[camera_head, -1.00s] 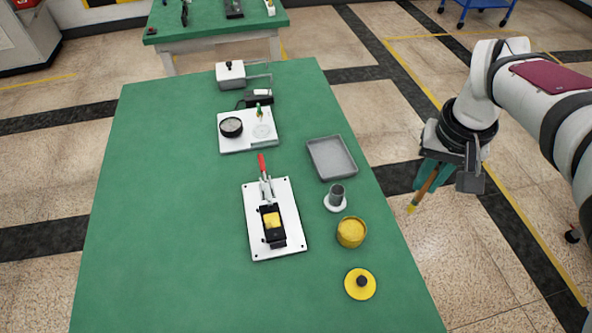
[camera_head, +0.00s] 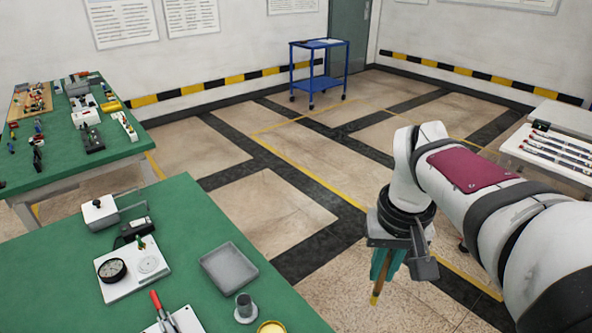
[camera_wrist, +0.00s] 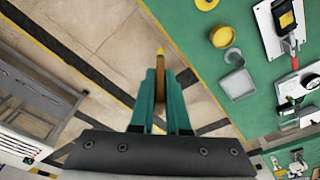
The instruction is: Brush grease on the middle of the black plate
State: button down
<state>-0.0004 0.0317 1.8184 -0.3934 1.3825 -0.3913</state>
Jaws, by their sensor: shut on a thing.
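My gripper (camera_head: 380,268) has teal fingers shut on a brush (camera_wrist: 160,78) with a wooden handle and yellow tip. It hangs over the floor, to the right of the green table. The brush (camera_head: 376,292) points down in the head view. The black plate (camera_wrist: 291,29), with a yellow patch (camera_wrist: 286,18) on it, sits on a white board at the upper right of the wrist view. It is out of frame in the head view. A yellow tub (camera_wrist: 221,36) stands on the table near its edge; only its rim (camera_head: 270,327) shows in the head view.
A grey tray (camera_head: 229,268), a grey cup (camera_head: 244,306) and a white board with a dark round dish (camera_head: 112,270) are on the green table (camera_head: 190,215). A red handle (camera_head: 156,301) rises near them. Floor is clear between table and gripper.

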jog(key=shift+a, duration=0.1)
dwell(0.4)
jog(key=a+f+n, duration=0.3)
jog(key=a+f, duration=0.1)
jog(key=a, duration=0.9)
jog(key=a+f+n, duration=0.3)
jog(key=a, duration=0.9)
jog(key=s+a+f+n+y, duration=0.1)
jog(key=s+a+f+n, duration=0.25)
jog(key=s+a, duration=0.45)
jog(key=shift+s+a+f, duration=0.55)
jog(key=shift+a+f, duration=1.9)
jog(key=shift+f, duration=1.65)
notch_tip(320, 180, up, 8)
jog(key=w+d, duration=0.2)
jog(key=shift+w+d, duration=0.3)
jog(key=shift+w, duration=0.05)
jog(key=shift+m, duration=0.25)
